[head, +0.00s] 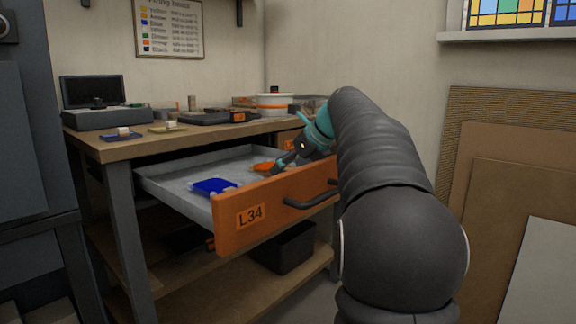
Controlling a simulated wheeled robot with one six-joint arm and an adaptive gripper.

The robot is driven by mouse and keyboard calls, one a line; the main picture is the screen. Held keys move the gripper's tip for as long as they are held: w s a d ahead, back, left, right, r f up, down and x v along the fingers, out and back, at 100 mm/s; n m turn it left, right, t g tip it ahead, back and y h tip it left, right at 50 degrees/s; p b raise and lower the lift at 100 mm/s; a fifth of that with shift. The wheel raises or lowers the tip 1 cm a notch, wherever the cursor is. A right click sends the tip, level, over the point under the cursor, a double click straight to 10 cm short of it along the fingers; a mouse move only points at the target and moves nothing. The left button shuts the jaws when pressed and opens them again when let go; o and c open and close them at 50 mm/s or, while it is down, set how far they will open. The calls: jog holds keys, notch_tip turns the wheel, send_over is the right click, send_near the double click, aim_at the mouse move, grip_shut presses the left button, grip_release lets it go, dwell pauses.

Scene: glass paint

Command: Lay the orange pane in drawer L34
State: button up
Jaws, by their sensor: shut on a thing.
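Drawer L34 (231,222), with an orange front and a grey tray, is pulled open below the wooden workbench. The orange pane (263,167) shows as a small orange patch inside the drawer's outline, near its right side. My gripper (279,165) reaches in from the right and is shut on the orange pane. My arm and the drawer front hide part of the pane. I cannot tell whether the pane touches the drawer floor. A blue pane (214,186) lies in the drawer, to the left of my gripper and near the front.
The workbench top (150,147) holds a dark open case (95,104), small panes and a white pot (274,103). A black bin (287,248) stands on the shelf below. Sheets lean on the right wall. The drawer's back left floor is bare.

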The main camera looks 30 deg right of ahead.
dwell(0.4)
jog(key=o, duration=0.9)
jog(key=shift+r, duration=0.1)
notch_tip(320, 180, up, 7)
jog(key=p, duration=0.8)
jog(key=shift+p, duration=0.35)
jog(key=shift+s, duration=0.1)
